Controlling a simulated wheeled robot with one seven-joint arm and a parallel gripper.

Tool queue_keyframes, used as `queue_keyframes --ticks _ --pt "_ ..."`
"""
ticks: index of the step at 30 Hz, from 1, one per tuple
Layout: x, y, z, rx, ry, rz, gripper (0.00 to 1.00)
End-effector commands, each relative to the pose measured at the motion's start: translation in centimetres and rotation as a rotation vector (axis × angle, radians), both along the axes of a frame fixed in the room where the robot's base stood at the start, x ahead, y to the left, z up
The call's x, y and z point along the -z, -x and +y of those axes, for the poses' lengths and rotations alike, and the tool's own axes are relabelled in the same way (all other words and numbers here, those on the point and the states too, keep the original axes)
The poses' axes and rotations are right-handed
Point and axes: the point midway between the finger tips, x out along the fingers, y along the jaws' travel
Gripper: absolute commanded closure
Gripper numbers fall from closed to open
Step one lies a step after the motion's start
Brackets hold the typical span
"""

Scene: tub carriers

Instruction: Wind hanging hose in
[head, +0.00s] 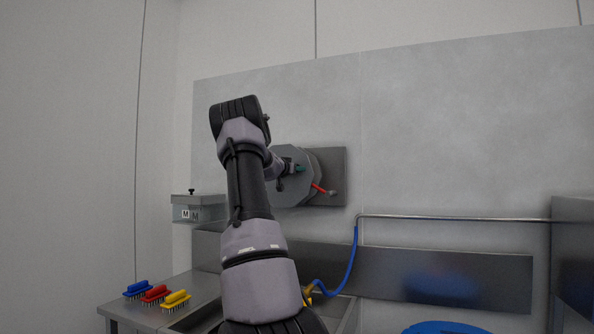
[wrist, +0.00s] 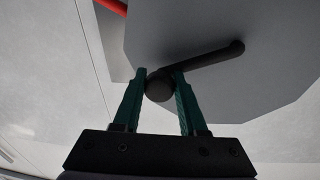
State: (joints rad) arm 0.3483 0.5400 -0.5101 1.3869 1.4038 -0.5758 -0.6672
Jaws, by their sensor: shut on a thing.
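A grey reel with an eight-sided face (head: 294,196) sits on a wall plate (head: 331,165), partly hidden by my arm. Its grey face (wrist: 255,85) fills much of the wrist view, with a dark crank arm (wrist: 212,56) ending in a round knob (wrist: 159,86). My gripper (wrist: 161,80) has its green fingers closed around this knob; in the head view the gripper (head: 299,169) is at the reel's face. A red lever (head: 319,188) sticks out at the reel's lower right. The blue hose (head: 352,266) hangs from near the pipe's left end to a yellow end piece (head: 308,292) low by my arm.
A metal pipe (head: 450,218) runs along the wall to the right. Blue, red (head: 155,293) and yellow brushes stand on a steel table (head: 195,290) at lower left. A small box (head: 198,209) hangs on the wall. A blue round thing (head: 440,328) is at the bottom right.

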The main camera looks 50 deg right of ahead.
Motion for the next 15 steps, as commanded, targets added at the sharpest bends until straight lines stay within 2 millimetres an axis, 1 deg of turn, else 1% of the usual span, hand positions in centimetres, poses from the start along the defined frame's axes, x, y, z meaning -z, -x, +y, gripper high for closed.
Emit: queue_keyframes --ticks 8,15 --pt "0.7 0.3 -0.2 0.003 -0.026 -0.059 1.0" --pt "2.4 0.6 -0.3 0.004 -0.09 -0.213 1.0"
